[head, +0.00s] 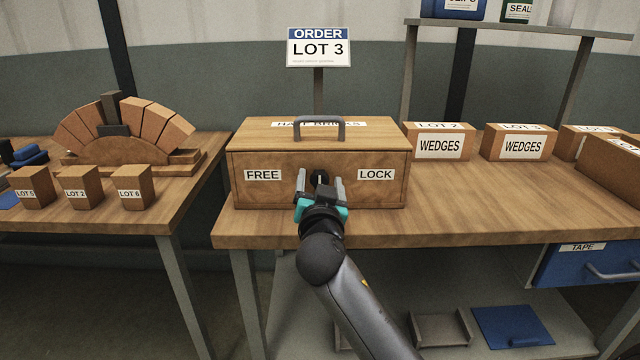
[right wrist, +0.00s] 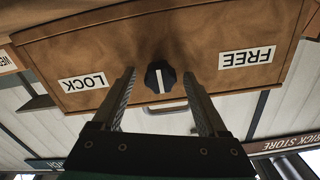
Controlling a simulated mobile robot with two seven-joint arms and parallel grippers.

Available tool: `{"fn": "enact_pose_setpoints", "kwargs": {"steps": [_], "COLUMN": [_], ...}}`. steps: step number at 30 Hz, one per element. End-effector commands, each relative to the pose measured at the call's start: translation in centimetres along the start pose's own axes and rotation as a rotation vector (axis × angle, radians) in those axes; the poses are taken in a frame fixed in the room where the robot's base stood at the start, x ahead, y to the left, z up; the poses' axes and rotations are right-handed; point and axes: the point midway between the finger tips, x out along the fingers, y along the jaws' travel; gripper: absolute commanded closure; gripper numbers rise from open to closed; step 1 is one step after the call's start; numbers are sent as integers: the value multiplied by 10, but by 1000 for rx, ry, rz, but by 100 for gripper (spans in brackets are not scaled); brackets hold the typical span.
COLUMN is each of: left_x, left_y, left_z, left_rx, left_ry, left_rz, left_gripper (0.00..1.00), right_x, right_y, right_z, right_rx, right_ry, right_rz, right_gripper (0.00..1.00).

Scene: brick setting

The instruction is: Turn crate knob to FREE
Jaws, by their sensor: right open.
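The wooden crate (head: 260,158) stands on the table, with a FREE label (head: 263,175) on the left of its front and a LOCK label (head: 376,174) on the right. Its black round knob (head: 320,177) sits between the labels. In the right wrist view, which is upside down, the knob (right wrist: 160,78) has a white pointer line standing about upright, toward neither label. My right gripper (head: 320,184) is open in front of the knob, one finger to each side of it in the picture. I cannot tell whether the fingertips reach around it. My left gripper is not in view.
A grey handle (head: 319,121) is on the crate lid. An order sign reading LOT 3 (head: 319,49) stands behind. Wedge boxes (head: 440,146) stand to the right. On the left table are a brick arch (head: 125,135) and small lot blocks (head: 82,190).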

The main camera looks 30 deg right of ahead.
Motion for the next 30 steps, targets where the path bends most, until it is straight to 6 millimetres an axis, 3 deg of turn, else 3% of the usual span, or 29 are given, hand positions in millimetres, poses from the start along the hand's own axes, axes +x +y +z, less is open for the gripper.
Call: {"fn": "enact_pose_setpoints", "kwargs": {"steps": [7,27,30], "left_x": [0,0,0], "left_y": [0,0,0], "left_z": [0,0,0], "left_rx": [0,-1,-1], "left_ry": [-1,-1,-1], "left_rz": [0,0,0], "left_gripper": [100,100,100], "right_x": [0,0,0], "right_y": [0,0,0], "right_z": [0,0,0], "right_rx": [0,0,0], "right_ry": [0,0,0], "right_rz": [-1,-1,0], "right_gripper": [25,100,100]}}
